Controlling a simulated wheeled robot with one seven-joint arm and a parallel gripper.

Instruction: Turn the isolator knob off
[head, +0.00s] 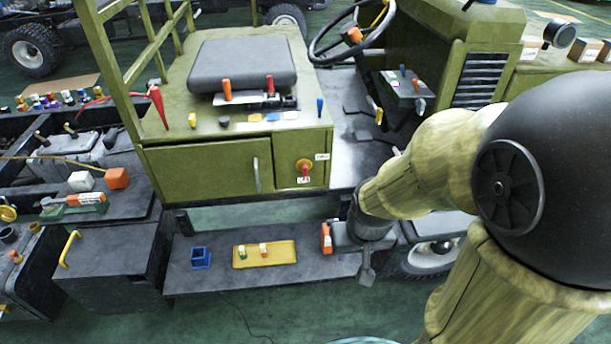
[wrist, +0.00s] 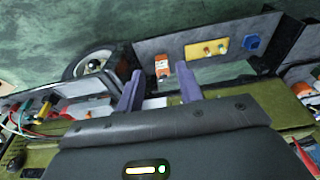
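The isolator knob (head: 304,169) is a small red knob on a round yellow plate. It sits on the right part of the olive cabinet front (head: 205,170), with small white labels beside and below it. My gripper (head: 366,268) hangs to the right of and below the knob in the head view, clear of it, near the right end of the low step. In the wrist view the two fingers of my gripper (wrist: 160,92) stand apart with nothing held between them. I cannot make out the knob in the wrist view.
An orange block-like item (head: 326,238) stands on the low step close to my gripper. A yellow tray (head: 284,252) and a blue holder (head: 201,257) lie further left on the step (head: 225,280). A seat (head: 240,66) and several levers top the cabinet. A steering wheel (head: 352,35) stands behind.

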